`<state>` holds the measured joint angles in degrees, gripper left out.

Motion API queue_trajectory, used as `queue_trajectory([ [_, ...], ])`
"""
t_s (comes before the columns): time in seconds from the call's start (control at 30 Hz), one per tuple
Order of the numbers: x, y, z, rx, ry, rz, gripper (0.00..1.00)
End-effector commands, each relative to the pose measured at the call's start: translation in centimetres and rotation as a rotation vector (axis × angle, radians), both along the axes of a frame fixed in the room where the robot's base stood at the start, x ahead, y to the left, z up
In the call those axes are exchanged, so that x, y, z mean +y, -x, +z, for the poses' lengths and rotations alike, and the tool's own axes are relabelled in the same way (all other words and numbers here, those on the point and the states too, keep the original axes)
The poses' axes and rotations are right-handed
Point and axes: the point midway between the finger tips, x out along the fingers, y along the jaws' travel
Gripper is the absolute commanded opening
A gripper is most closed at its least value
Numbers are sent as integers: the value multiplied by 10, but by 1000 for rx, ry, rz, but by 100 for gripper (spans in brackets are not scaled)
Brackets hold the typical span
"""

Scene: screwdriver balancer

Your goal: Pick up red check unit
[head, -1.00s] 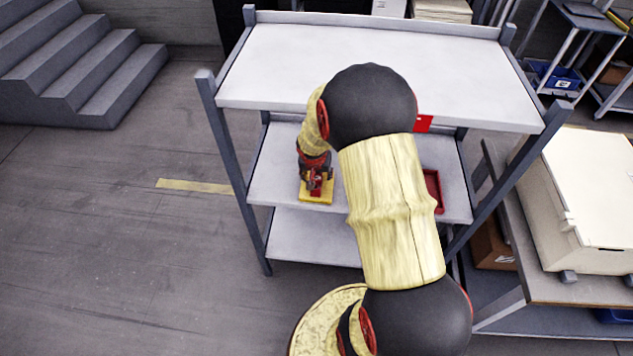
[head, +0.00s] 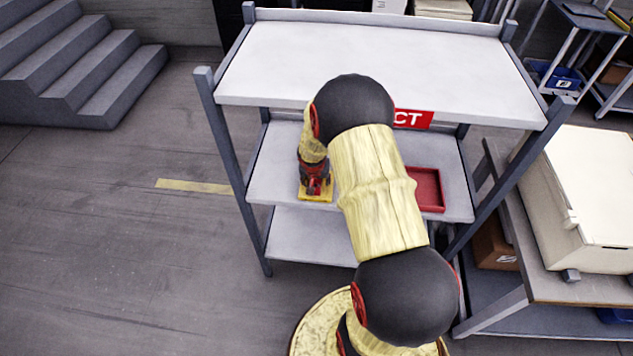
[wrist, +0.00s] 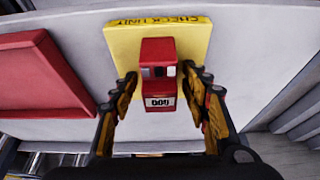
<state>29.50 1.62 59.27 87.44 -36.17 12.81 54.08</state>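The red check unit (wrist: 159,75) stands on a yellow pad marked "CHECK UNIT" (wrist: 118,40) in the wrist view. It is a small red block with a dark and white face and a label with dark digits. My gripper (wrist: 160,98) has its fingers apart on the left and right of the unit, with gaps showing on both sides. In the head view my gripper (head: 316,184) is above the yellow pad (head: 328,197) on the middle shelf, and it mostly hides the unit there.
A red tray (head: 428,190) sits on the same shelf to the right; it also shows at left in the wrist view (wrist: 40,80). The white upper shelf (head: 380,60) overhangs the middle shelf (head: 270,175). Grey posts (head: 228,150) stand at the rack's corners.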

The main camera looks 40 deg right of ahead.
Motion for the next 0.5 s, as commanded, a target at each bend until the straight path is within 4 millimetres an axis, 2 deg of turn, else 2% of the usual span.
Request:
queue_trajectory([
  [0.5, 0, 0, 0, 0, 0, 0, 15],
])
